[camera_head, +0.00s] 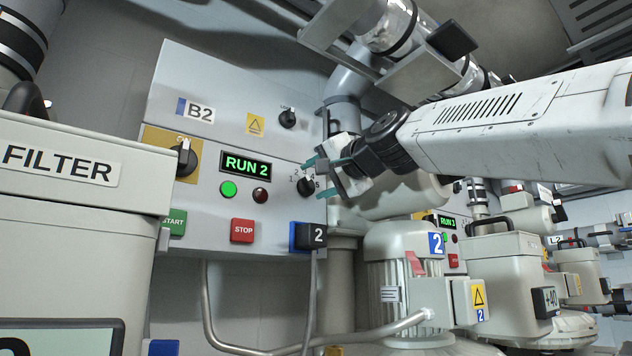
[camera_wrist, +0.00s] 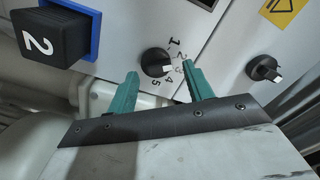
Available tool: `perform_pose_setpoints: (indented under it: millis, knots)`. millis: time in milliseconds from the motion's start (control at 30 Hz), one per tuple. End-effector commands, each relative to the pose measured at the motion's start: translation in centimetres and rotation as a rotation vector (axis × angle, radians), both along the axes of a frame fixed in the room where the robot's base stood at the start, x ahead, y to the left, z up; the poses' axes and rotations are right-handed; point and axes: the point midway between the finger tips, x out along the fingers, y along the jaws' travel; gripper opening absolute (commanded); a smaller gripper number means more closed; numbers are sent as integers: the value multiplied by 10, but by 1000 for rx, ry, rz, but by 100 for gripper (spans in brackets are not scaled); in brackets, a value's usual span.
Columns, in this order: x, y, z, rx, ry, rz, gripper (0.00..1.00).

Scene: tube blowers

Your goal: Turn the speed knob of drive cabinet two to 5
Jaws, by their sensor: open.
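Drive cabinet two (camera_head: 215,200) is a grey wall box labelled B2, with a lit RUN 2 display. Its speed knob (camera_head: 306,186) is round and black, at the lower right of the panel, with a 1 to 5 scale. In the wrist view the knob (camera_wrist: 154,62) shows a white pointer that appears to be near 3. My gripper (camera_head: 317,177) is open and empty, with teal fingers. In the wrist view, the fingertips (camera_wrist: 161,76) are either side of the knob's lower part in the picture. I see no clear contact with it.
A black plug block marked 2 (camera_head: 317,236) on a blue base sits below the knob. A second small black knob (camera_head: 287,118) is above. The green START (camera_head: 173,222) and red STOP (camera_head: 242,230) buttons are left. A motor (camera_head: 390,260) stands below my arm.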

Motion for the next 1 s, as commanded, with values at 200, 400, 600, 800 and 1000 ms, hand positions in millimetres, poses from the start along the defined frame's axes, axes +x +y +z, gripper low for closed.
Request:
perform_pose_setpoints:
  millis: [200,400,600,800,1000]
  knots:
    - [13,8,0,-1,0,-1,51]
    - [14,7,0,-1,0,-3,51]
    - [14,5,0,0,-1,-4,15]
    - [13,5,2,2,-4,-4,15]
    - [11,7,4,6,-4,-1,15]
